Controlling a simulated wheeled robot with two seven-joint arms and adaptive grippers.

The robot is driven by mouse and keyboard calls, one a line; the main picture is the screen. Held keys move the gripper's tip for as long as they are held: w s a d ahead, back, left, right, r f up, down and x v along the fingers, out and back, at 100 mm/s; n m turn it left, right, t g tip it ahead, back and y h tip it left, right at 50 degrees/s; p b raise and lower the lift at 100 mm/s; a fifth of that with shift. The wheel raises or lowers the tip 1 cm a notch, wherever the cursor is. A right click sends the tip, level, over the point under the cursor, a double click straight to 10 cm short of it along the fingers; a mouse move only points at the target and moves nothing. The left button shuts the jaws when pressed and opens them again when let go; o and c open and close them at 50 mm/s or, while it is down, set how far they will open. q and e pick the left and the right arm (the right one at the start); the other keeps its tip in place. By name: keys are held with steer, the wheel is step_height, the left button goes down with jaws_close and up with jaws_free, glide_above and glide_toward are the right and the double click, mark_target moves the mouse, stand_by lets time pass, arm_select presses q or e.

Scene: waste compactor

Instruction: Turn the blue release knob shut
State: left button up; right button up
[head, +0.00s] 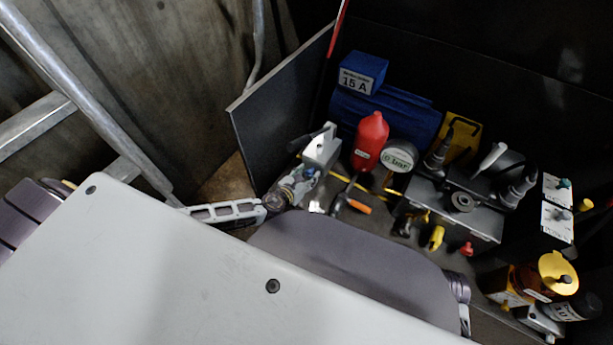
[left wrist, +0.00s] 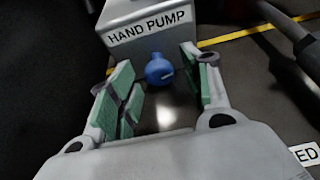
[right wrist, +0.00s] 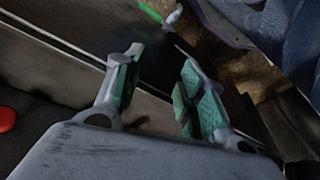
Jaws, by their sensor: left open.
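The blue release knob (left wrist: 159,71) is round and sits low on the front of the grey hand pump block (left wrist: 150,22), labelled HAND PUMP. My left gripper (left wrist: 158,62) is open, its green-padded fingers on either side of the knob with gaps at both sides. In the head view the pump (head: 322,147) stands at the left of the equipment, and my left gripper (head: 290,190) is just in front of it. The knob is hard to make out there. My right gripper (right wrist: 158,78) is open and empty, away from the pump.

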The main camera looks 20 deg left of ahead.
arm_select(q)
steer(key=c, duration=1)
steer(key=shift+n+h+b, duration=0.3)
steer(key=shift+n+h, duration=0.1)
steer(key=shift+n, duration=0.1)
steer(key=o, duration=1)
